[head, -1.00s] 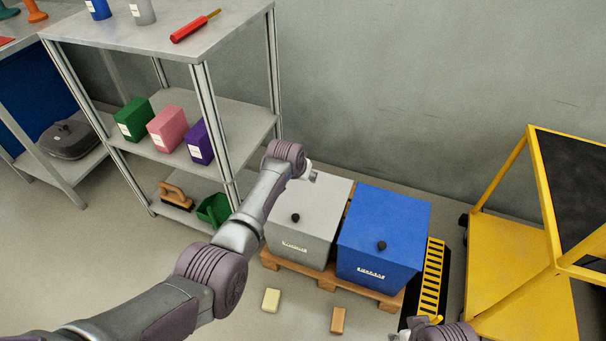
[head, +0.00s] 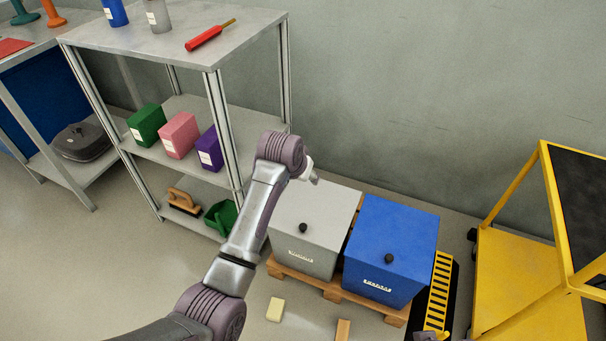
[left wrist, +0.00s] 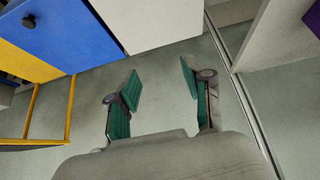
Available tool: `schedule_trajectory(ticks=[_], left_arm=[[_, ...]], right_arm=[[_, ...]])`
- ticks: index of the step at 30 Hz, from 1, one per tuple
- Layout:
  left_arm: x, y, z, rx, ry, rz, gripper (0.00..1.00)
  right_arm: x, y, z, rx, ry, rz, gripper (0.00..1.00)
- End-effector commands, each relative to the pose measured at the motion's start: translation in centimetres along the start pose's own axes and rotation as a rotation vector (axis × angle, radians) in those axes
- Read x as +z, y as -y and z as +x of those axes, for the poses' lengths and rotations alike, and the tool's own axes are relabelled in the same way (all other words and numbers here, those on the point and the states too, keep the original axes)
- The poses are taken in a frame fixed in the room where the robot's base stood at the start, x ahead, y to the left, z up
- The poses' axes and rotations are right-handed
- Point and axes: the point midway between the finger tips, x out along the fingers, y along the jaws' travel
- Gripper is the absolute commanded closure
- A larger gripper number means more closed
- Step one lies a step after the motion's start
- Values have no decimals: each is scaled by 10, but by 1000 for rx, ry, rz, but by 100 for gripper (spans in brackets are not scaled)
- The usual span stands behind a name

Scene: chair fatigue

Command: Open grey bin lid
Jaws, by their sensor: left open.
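The grey bin (head: 300,250) stands on a wooden pallet with its flat lid (head: 325,205) closed and a black knob (head: 303,228) near the lid's front edge. In the left wrist view, the grey bin's pale top (left wrist: 150,20) is partly cut off at the upper edge. My left gripper (left wrist: 160,92) is open and empty, its two green-padded fingers apart over floor and wall. In the head view its tip shows behind my wrist, at the bin's back left and apart from the knob. Only a sliver at the bottom edge may be my right arm; its fingers are hidden.
A blue bin (head: 390,250) stands close on the grey bin's right, on the same pallet (head: 335,291). A metal shelf (head: 215,83) rises at the left. A yellow cart (head: 530,290) stands at the right. A cream block (head: 275,309) and a brown block (head: 343,330) lie in front.

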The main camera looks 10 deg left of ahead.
Motion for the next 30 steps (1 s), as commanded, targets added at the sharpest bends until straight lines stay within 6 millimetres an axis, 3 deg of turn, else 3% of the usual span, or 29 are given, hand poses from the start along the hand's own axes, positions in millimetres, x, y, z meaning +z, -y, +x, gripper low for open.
schedule_trajectory(ticks=[20, 23, 26, 30], left_arm=[[8, 1, -4, 0, 7, -4, 50], [38, 7, 2, -4, 27, -23, 50], [94, 16, 9, -12, 63, -55, 50], [192, 28, 3, -34, 122, -99, 50]], right_arm=[[0, 0, 0, 0, 0, 0, 60], [0, 0, 0, 0, 0, 0, 60], [0, 0, 0, 0, 0, 0, 60], [0, 0, 0, 0, 0, 0, 60]])
